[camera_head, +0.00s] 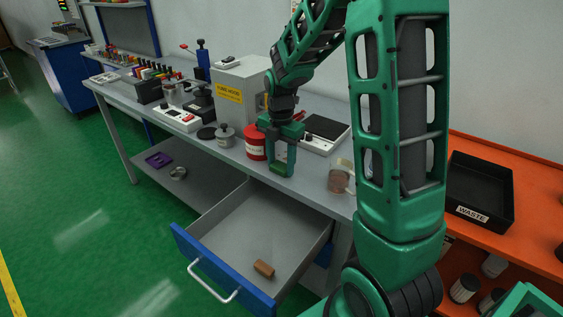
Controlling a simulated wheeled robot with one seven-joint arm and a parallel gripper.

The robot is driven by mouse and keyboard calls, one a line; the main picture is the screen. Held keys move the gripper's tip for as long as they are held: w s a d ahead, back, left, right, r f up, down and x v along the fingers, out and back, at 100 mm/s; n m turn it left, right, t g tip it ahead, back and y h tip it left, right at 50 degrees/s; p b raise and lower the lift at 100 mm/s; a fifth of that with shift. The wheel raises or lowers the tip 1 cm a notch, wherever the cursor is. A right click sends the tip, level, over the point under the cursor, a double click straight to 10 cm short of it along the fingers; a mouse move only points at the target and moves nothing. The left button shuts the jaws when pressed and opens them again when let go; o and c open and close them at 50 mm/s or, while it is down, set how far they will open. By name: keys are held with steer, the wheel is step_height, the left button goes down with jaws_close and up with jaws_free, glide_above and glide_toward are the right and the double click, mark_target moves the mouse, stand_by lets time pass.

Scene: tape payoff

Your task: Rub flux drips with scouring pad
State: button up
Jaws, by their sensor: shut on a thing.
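My gripper (282,165) points down over the grey bench (225,158), near its front edge, right of the red can (255,142). It is shut on a small flat green thing, which looks like the scouring pad (281,169). The pad is low, at or just above the bench top; I cannot tell whether it touches. I cannot make out flux drips; the gripper and pad hide part of the bench there.
An open drawer (227,218) below holds a brown block (264,268). A grey fume hood box (240,92) stands behind. A scale (326,127) and a tape roll (339,181) sit to the right. A black waste tray (480,185) is on the orange bench.

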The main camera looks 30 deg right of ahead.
steer(key=shift+w+a+f, duration=0.1)
steer(key=shift+w+a, duration=0.1)
steer(key=shift+w, duration=0.4)
steer(key=shift+w+d, duration=0.65)
steer(key=shift+d, duration=1)
steer(key=shift+w+d, duration=0.65)
steer(key=shift+d, duration=1)
steer(key=shift+w+d, duration=0.65)
steer(key=shift+d, duration=1)
steer(key=shift+w+a, duration=0.4)
steer(key=shift+w, duration=0.35)
steer(key=shift+s+a, duration=0.25)
steer(key=shift+a, duration=0.35)
steer(key=shift+s+a, duration=0.25)
steer(key=shift+a, duration=0.4)
steer(key=shift+s+a, duration=0.25)
steer(key=shift+a, duration=0.35)
steer(key=shift+s+a, duration=0.3)
steer(key=shift+a, duration=0.45)
steer(key=shift+s+a, duration=0.3)
steer(key=shift+a, duration=0.4)
steer(key=shift+s+a+f, duration=0.1)
steer(key=shift+s+a, duration=0.25)
steer(key=shift+a, duration=0.45)
steer(key=shift+s+a, duration=0.35)
steer(key=shift+a, duration=0.45)
steer(key=shift+d+r, duration=0.1)
steer(key=shift+r, duration=2.95)
